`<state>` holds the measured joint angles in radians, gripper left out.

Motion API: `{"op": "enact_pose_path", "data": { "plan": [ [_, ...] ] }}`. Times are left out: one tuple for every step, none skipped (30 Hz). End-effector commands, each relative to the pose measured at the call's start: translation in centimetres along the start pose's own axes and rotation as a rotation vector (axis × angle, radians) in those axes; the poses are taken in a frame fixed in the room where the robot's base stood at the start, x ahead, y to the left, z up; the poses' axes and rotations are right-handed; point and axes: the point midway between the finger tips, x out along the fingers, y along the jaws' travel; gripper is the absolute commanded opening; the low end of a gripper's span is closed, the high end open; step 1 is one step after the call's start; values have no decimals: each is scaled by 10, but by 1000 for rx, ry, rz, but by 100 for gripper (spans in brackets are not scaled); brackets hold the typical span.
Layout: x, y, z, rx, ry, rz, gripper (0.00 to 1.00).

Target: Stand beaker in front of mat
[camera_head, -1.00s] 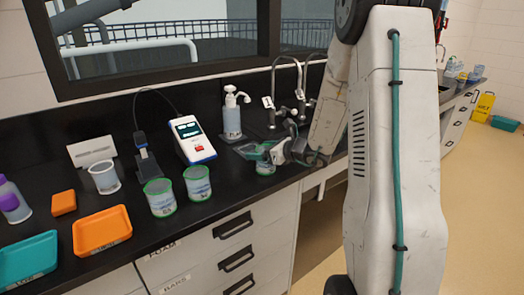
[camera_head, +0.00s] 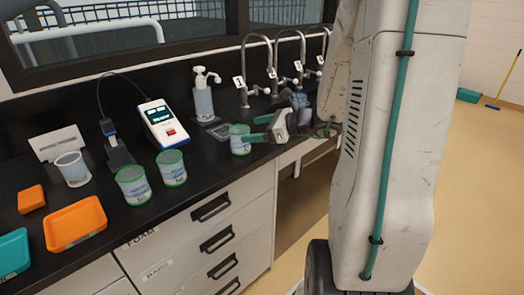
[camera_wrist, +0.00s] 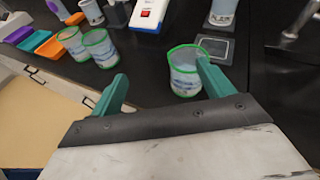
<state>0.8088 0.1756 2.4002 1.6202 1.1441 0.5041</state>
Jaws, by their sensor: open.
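Three clear beakers with green rims and blue labels stand upright on the black counter. One beaker (camera_head: 240,141) stands apart to the right, beside my gripper (camera_head: 250,132); it also shows in the wrist view (camera_wrist: 184,80). My gripper is open, its green fingers (camera_wrist: 162,88) apart. The right finger overlaps this beaker's right edge in the wrist view, and I cannot tell if they touch. The other two beakers (camera_head: 133,186) (camera_head: 172,169) stand close together to the left. A dark square mat (camera_head: 218,131) lies behind the single beaker, near the soap bottle.
A soap bottle (camera_head: 203,101) and a white meter (camera_head: 163,124) stand behind. Taps (camera_head: 245,86) line the back right. A beaker without a green rim (camera_head: 72,169) and an orange tray (camera_head: 75,224) are at left. The counter's front edge is close to the beakers.

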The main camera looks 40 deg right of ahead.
Motion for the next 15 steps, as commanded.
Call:
{"op": "enact_pose_path", "data": {
  "plan": [
    [7, 26, 18, -103, 12, 82, 80],
    [10, 45, 28, -175, 23, 142, 80],
    [12, 72, 40, -286, 38, 230, 80],
    [12, 94, 48, -377, 50, 300, 80],
    [11, 116, 55, -469, 62, 372, 80],
    [7, 145, 62, -595, 76, 467, 80],
    [2, 165, 65, -689, 87, 537, 80],
    [-4, 183, 68, -784, 98, 604, 80],
    [-13, 206, 69, -909, 111, 693, 80],
    [-21, 221, 69, -1003, 122, 757, 80],
    [-30, 235, 68, -1099, 132, 820, 80],
    [-42, 250, 67, -1227, 146, 901, 80],
    [-52, 260, 65, -1321, 158, 960, 80],
    [-62, 269, 63, -1415, 169, 1017, 80],
    [-76, 277, 60, -1538, 185, 1090, 80]
  ]
}}
